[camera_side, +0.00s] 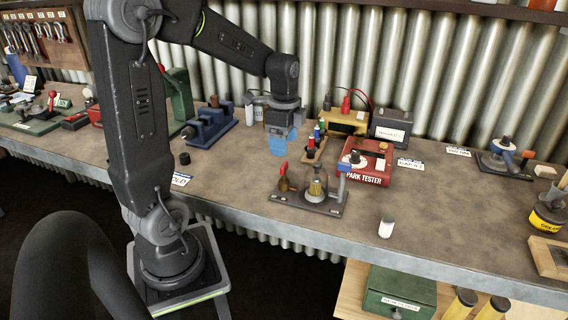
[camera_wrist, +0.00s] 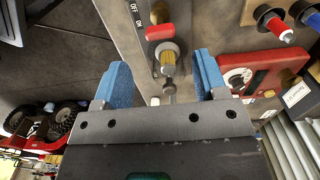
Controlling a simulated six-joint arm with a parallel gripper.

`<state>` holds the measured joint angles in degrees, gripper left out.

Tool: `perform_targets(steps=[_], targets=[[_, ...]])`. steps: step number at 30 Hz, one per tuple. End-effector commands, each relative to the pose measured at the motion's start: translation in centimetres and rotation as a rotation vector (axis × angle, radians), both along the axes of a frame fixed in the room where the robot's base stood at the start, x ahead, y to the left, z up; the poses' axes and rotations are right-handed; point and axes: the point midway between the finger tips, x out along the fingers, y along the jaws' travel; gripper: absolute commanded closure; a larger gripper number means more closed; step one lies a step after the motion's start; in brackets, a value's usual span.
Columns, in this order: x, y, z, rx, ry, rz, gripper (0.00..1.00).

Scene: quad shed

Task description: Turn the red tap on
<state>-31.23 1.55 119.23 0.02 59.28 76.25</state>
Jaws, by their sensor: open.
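The red tap has a red lever (camera_side: 283,168) and a brass body on a dark grey plate (camera_side: 292,197) near the bench's front edge. In the side view the lever stands up, slightly tilted. My gripper (camera_side: 283,146) is open and empty, pointing down above and behind the tap.
A glass dome over a brass part (camera_side: 317,185) and a blue-topped post (camera_side: 343,167) share the plate. A small white pot (camera_side: 386,228) stands at the front edge.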

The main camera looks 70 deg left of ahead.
Motion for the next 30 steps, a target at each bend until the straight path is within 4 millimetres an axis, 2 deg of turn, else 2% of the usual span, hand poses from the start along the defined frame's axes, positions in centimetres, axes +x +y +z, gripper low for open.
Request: perform_targets(steps=[1,6,12,23,30], targets=[[-0.1,-0.1,-1.2,-0.004,0.006,0.000,0.34],[-0.1,-0.1,-4.2,-0.002,0.004,0.000,0.34],[0.0,-0.1,-6.3,0.000,0.001,0.000,0.34],[0.0,-0.1,-6.9,0.001,-0.001,0.001,0.34],[0.0,0.0,-6.9,0.001,-0.001,0.001,0.55]])
